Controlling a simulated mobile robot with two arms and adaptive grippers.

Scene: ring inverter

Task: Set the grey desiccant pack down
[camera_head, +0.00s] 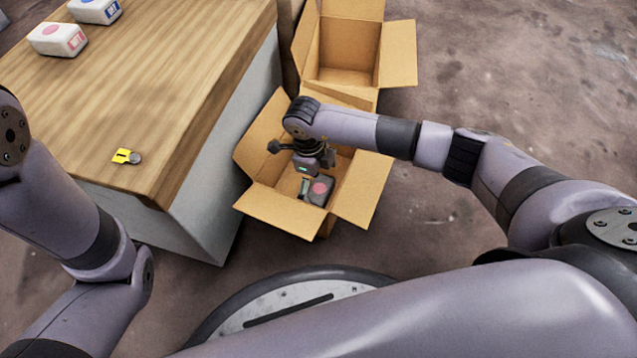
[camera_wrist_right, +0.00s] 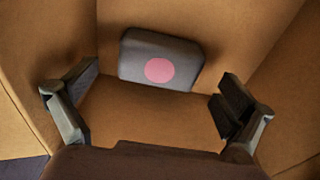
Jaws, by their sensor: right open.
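The grey desiccant pack (camera_head: 319,190) with a pink round spot is inside the nearer open cardboard box (camera_head: 277,210). In the right wrist view the pack (camera_wrist_right: 160,59) lies by a wall of the box, ahead of the fingers. My right gripper (camera_head: 306,186) is down inside this box, beside the pack. The right wrist view shows its fingers (camera_wrist_right: 155,105) spread wide with nothing between them, apart from the pack. My left arm shows at the left, but its gripper is out of the picture.
A second open cardboard box (camera_head: 349,50) stands behind, empty as far as I see. The wooden-topped counter (camera_head: 190,80) at the left carries a white pack with a pink spot (camera_head: 57,39), one with a blue spot (camera_head: 95,10), and a small yellow tag with a round metal piece (camera_head: 127,157).

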